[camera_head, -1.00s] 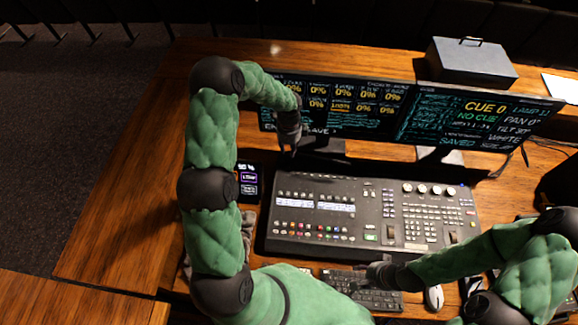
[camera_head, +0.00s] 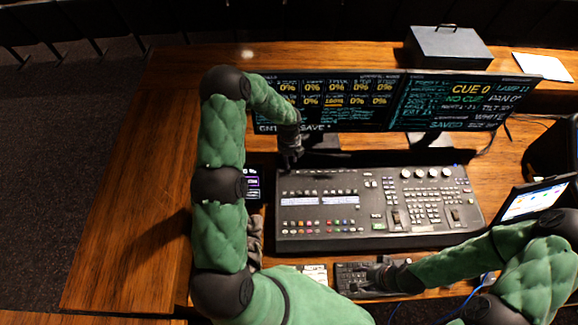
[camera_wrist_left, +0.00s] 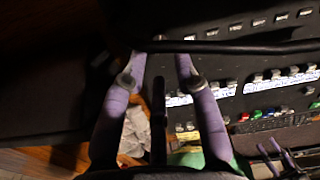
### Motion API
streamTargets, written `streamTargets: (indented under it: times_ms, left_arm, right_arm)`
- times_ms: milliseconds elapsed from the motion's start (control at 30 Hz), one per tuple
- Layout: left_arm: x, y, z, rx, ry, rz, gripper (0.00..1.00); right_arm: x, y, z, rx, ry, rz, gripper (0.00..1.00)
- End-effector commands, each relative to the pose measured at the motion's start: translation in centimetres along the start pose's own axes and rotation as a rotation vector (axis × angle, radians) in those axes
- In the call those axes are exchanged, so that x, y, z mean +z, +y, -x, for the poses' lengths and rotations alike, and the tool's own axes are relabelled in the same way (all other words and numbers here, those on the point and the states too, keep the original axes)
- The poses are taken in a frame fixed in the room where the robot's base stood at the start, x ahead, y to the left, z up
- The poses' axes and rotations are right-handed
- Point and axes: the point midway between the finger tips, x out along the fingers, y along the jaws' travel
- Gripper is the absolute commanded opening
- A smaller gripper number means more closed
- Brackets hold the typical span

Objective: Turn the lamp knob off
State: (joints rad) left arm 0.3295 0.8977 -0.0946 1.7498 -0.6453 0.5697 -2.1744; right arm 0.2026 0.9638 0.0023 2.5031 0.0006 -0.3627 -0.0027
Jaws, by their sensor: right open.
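The mixing console (camera_head: 300,238) lies on the desk, with buttons, sliders and a row of round knobs (camera_head: 427,173) at its upper right. I cannot pick out a separate lamp knob. My left gripper (camera_head: 290,160) is at the console's upper left edge, below the monitors. In the left wrist view its two purple fingers (camera_wrist_left: 160,60) are apart, with nothing clearly held. A thin dark bar (camera_wrist_left: 240,47) crosses at the fingertips, and the console (camera_wrist_left: 222,60) shows beyond. My right gripper (camera_head: 378,277) is open over the keyboard (camera_head: 350,284).
Two monitors (camera_head: 330,105) stand behind the console, close to my left gripper. A phone (camera_head: 254,183) lies left of the console, partly behind my left arm. A tablet (camera_head: 535,202) stands at the right. A grey box (camera_head: 450,48) sits at the back. The desk's left side is clear.

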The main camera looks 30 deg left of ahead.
Motion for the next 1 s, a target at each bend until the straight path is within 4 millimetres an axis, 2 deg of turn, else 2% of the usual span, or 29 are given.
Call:
streamTargets:
  times_ms: [100,300,500,767,867,900,1000]
  left_arm:
    - [0.0,0.0,-2.2,0.001,0.001,0.001,0.31]
    - [0.0,0.0,-4.6,0.0,0.0,0.002,0.31]
    - [0.1,0.0,-5.5,-0.001,-0.002,0.001,0.31]
    - [0.1,0.0,-5.5,-0.001,-0.002,0.002,0.31]
    - [0.1,0.0,-5.5,-0.001,-0.002,0.002,0.03]
    - [0.1,0.0,-5.5,-0.001,-0.002,0.002,0.0]
    - [0.1,0.0,-5.5,-0.001,-0.002,0.002,0.0]
  right_arm:
    - [0.0,0.0,0.0,0.0,0.0,0.0,0.45]
    - [0.0,0.0,0.1,0.0,0.0,0.0,0.45]
    - [0.0,0.0,0.1,0.0,-0.001,0.0,0.45]
    - [0.0,0.0,0.1,0.0,0.0,0.0,0.45]
    - [0.0,0.0,0.1,0.0,-0.001,0.0,0.45]
    - [0.0,0.0,0.1,0.0,-0.001,0.0,0.45]
    - [0.0,0.0,0.1,0.0,0.0,0.0,0.45]
